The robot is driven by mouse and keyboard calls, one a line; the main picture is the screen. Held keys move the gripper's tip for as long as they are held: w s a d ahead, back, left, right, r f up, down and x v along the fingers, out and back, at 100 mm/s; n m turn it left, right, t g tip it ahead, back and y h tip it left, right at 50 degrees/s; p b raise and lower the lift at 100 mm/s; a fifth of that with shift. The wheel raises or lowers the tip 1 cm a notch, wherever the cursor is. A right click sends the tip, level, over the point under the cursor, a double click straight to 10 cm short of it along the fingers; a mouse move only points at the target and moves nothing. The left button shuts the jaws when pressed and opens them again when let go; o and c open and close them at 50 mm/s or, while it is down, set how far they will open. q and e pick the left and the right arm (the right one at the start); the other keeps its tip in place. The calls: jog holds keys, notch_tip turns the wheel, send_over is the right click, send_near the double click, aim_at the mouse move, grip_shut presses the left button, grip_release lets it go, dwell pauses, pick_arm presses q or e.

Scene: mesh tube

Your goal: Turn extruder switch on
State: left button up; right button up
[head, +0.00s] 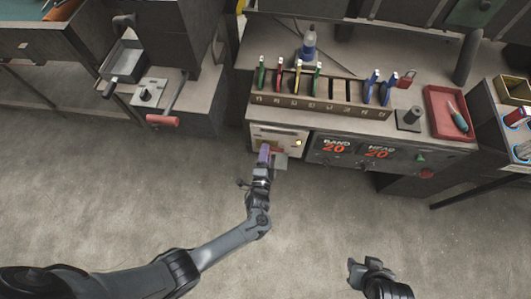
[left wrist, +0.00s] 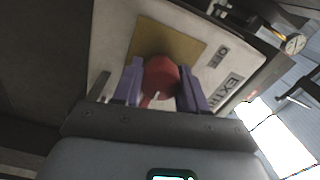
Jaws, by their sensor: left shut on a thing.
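The extruder switch is a red knob (left wrist: 160,78) on a yellow-brown plate (left wrist: 185,45), set in a pale panel with an "OFF" label and a partly visible "EXT" label. In the left wrist view my left gripper (left wrist: 160,88) has its purple fingers on both sides of the red knob, shut on it. In the head view my left gripper (head: 265,152) is at the pale switch panel (head: 277,136) and hides most of the switch. My right gripper (head: 366,268) hangs low over the floor, away from the bench; its finger opening is unclear.
Right of the switch panel is a dark control box (head: 350,150) with red "20" readouts. Above it stands a rack (head: 315,103) of coloured tools. A red tray (head: 447,112) lies at the bench's right, and a red-handled lever (head: 163,120) juts out left. The floor in front is clear.

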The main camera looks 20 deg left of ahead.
pick_arm(q)
jog(key=shift+d+r, duration=0.1)
jog(key=shift+r, duration=0.05)
jog(key=o, duration=1.1)
jog(key=shift+w, duration=0.1)
jog(key=shift+c, duration=0.2)
jog(key=p+v, duration=0.2)
jog(key=v, duration=0.9)
